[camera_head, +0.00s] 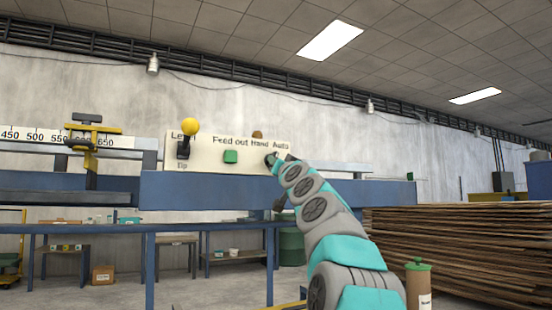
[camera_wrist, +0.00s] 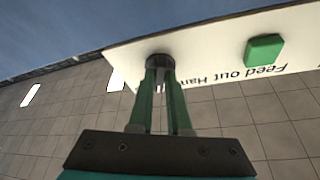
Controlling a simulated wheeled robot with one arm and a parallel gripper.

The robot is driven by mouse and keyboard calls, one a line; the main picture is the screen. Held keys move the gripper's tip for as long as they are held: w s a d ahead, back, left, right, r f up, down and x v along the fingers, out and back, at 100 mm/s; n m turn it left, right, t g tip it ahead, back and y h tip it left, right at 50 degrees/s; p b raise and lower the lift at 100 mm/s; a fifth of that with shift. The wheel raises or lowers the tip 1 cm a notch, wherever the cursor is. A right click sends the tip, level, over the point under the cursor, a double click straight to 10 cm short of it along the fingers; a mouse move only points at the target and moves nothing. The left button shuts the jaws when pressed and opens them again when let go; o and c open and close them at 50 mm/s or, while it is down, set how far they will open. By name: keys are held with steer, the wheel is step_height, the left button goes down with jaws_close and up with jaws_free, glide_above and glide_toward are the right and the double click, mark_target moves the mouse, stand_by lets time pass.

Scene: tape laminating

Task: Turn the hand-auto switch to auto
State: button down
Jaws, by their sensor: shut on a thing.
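The white control panel (camera_head: 208,164) carries printed labels; "Hand" and "Auto" show at its right end in the head view. The hand-auto switch is a dark round knob (camera_wrist: 160,59) on the panel in the wrist view. My gripper (camera_wrist: 160,74) has its two green fingers closed on this knob, and their tips hide part of it. In the head view my gripper (camera_head: 274,160) reaches the panel just below "Hand" and "Auto", and the arm hides much of the switch. Which way the knob points cannot be told.
A green button (camera_head: 230,156) sits left of the switch under "Feed out"; it also shows in the wrist view (camera_wrist: 263,49). Further left is a lever with a yellow ball (camera_head: 190,126). A blue beam (camera_head: 215,188) runs below. Stacked boards (camera_head: 460,235) stand at the right.

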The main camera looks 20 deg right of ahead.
steer(key=m+p, duration=0.2)
steer(key=m+h+p, duration=0.1)
steer(key=p, duration=0.1)
steer(key=shift+a+r+m+g+h, duration=0.1)
steer(key=shift+m+g+h, duration=0.2)
steer(key=shift+m+g, duration=0.1)
steer(key=c, duration=0.9)
jaws_free()
steer(key=shift+o, duration=0.2)
steer(key=shift+s, duration=0.1)
steer(key=b+v, duration=0.2)
steer(key=v, duration=0.5)
steer(key=shift+s, duration=0.35)
